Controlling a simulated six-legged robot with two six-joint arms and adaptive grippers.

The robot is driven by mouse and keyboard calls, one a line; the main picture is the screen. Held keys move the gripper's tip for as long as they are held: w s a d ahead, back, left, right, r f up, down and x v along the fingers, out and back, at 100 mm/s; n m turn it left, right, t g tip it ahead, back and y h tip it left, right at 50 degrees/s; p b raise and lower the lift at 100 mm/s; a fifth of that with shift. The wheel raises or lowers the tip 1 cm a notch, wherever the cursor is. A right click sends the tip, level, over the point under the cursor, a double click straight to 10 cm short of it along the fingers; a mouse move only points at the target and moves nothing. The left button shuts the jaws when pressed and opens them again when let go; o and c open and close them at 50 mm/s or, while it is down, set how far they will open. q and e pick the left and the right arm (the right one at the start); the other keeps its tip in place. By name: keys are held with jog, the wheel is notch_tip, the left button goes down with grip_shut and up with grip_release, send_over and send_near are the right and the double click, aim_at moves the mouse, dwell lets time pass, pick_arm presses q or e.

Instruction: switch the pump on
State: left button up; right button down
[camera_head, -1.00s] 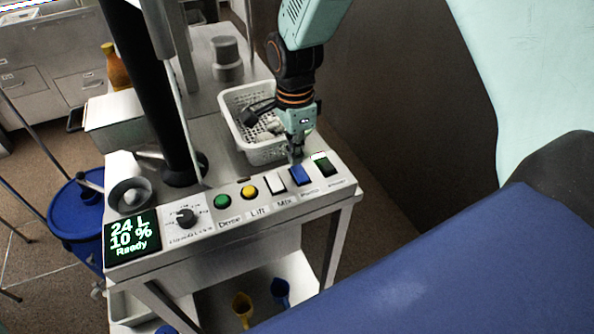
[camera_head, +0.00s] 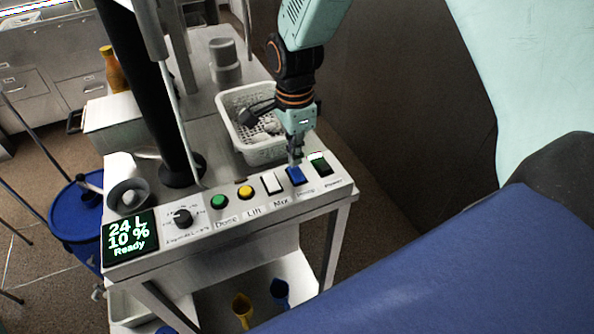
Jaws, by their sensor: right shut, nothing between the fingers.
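The control panel (camera_head: 205,237) runs along the front edge of the steel cart. Its screen (camera_head: 130,238) reads "24 L 10 % Ready". A blue rocker switch (camera_head: 296,177) sits between the white Mix switch (camera_head: 271,184) and a dark green switch (camera_head: 320,164). The label below the blue switch is too small to read surely. My right gripper (camera_head: 295,163) is shut and empty, pointing down at the back edge of the blue switch. I cannot tell whether it touches. My left gripper is not in view.
A white perforated basket (camera_head: 232,100) stands right behind the panel, close to my right gripper. A green button (camera_head: 218,202), a yellow button (camera_head: 246,192) and a black knob (camera_head: 183,217) are to the left. A black column rises from the cart.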

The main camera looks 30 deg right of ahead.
jog(key=shift+w+a+f, duration=0.2)
jog(key=shift+w+f, duration=0.1)
jog(key=shift+s+d+f, duration=0.15)
jog(key=shift+s+d, duration=0.05)
jog(key=shift+s, duration=0.05)
jog(key=shift+a+f, duration=0.1)
jog(key=shift+w+a+f, duration=0.1)
jog(key=shift+w+f, duration=0.05)
jog(key=shift+w, duration=0.05)
jog(key=shift+f+b, duration=0.1)
jog(key=shift+b, duration=0.2)
jog(key=shift+s, duration=0.15)
